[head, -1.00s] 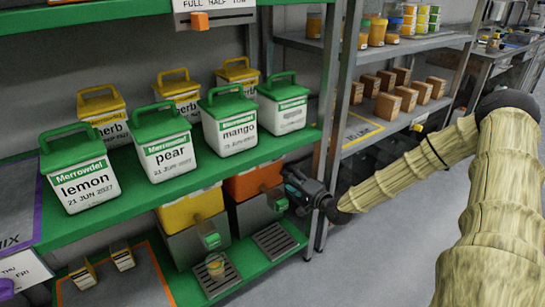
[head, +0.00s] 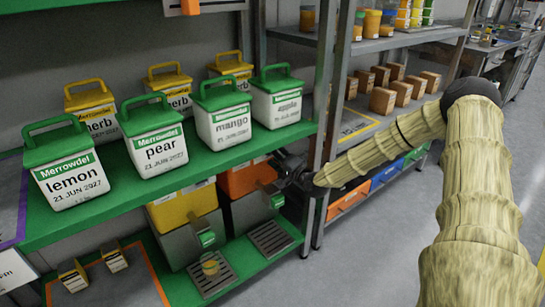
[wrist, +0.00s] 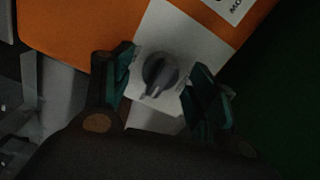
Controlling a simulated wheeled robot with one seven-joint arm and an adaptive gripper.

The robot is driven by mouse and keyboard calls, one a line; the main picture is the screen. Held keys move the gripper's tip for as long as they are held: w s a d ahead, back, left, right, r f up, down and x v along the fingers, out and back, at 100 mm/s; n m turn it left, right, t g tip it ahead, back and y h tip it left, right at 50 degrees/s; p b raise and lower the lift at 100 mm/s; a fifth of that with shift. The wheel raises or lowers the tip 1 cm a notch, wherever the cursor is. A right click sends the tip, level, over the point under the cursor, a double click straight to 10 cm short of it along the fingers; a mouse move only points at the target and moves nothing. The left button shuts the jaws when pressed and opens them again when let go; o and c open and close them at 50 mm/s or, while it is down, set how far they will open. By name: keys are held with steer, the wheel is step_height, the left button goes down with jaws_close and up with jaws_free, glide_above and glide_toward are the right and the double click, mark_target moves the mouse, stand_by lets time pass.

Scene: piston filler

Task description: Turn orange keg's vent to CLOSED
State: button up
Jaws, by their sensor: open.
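The orange keg (head: 245,180) stands on the lower green shelf, under the row of tubs, to the right of the yellow keg. In the wrist view its orange wall (wrist: 85,25) carries a pale plate with a dark grey vent knob (wrist: 160,72). The lettering around the knob is too dark to read, so I cannot tell its setting. My gripper (wrist: 165,85) is open, with one teal-padded finger on each side of the knob. I cannot tell whether the pads touch it. In the head view my gripper (head: 280,178) is at the keg's right side.
The green upper shelf (head: 120,195) with several labelled tubs runs just above the kegs. A grey shelf post (head: 322,125) stands close to my wrist on the right. The yellow keg (head: 180,207) stands left of the orange one. Open floor (head: 340,265) lies in front.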

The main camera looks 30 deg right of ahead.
steer(key=shift+w, duration=0.65)
steer(key=shift+c, duration=0.5)
steer(key=c, duration=0.9)
steer(key=shift+c, duration=0.2)
